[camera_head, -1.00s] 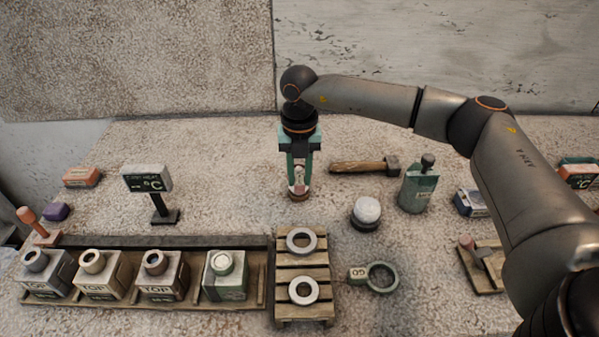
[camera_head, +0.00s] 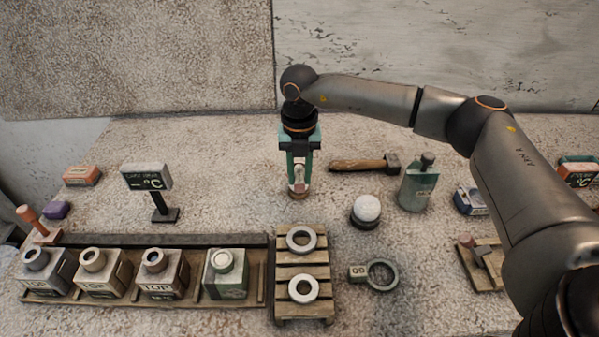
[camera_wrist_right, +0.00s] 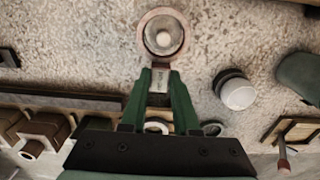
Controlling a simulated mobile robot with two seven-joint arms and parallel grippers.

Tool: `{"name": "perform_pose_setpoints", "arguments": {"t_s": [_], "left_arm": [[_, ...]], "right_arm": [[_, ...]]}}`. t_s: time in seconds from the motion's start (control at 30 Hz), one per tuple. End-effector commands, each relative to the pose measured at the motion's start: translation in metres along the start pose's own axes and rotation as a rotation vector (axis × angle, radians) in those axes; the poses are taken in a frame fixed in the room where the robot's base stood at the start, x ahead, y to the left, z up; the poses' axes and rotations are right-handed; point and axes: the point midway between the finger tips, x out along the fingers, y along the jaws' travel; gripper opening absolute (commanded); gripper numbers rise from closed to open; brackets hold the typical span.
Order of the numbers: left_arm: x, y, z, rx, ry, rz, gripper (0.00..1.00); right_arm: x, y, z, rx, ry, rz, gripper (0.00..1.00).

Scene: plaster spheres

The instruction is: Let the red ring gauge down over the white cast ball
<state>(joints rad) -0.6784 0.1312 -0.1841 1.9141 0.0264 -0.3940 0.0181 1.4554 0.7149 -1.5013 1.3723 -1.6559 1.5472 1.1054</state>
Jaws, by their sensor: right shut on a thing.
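My right gripper (camera_head: 299,185) is shut on the handle of the red ring gauge; in the right wrist view the gripper (camera_wrist_right: 160,85) pinches the pale handle, and the brownish-red ring (camera_wrist_right: 142,34) is beyond the fingertips. The white cast ball (camera_wrist_right: 164,40) shows inside the ring's opening in that view. Whether the ring is above the ball or around it, I cannot tell. My left gripper is not in view.
Another white ball (camera_head: 367,207) sits on a dark stand to the right. A grey-green ring gauge (camera_head: 383,275) lies in front of it. A slatted pallet (camera_head: 303,258) with two grey rings is nearer. A hammer (camera_head: 358,165) and green bottle (camera_head: 420,185) are right; a tray of jars (camera_head: 240,245) is left.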

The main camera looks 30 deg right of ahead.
Motion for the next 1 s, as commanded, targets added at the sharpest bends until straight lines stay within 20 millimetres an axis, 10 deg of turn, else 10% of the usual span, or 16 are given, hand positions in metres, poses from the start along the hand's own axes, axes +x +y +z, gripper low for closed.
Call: {"name": "perform_pose_setpoints", "arguments": {"t_s": [1.0], "left_arm": [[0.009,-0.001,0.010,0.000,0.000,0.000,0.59]], "right_arm": [[0.021,0.000,0.000,0.000,0.000,0.001,0.00]]}}
